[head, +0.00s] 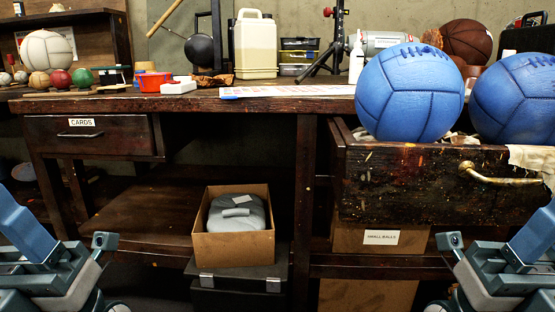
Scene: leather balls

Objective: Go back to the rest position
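My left gripper (85,278) is at the bottom left, low in front of the workbench (210,104). My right gripper (468,278) is at the bottom right, at a similar height, below the open drawer (400,180). Both are cut off by the frame edges, and I cannot tell how far their fingers are apart. I see nothing held in either one. Two blue leather balls, one whole (409,92) and one cut off at the right edge (520,98), sit in the open drawer, apart from both grippers.
The open drawer juts forward at the right with a brass handle (500,178). The CARDS drawer (90,136) is shut. A cardboard box (235,247) with a grey item stands on a black case (238,290). A small-balls box (380,238) sits under the open drawer.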

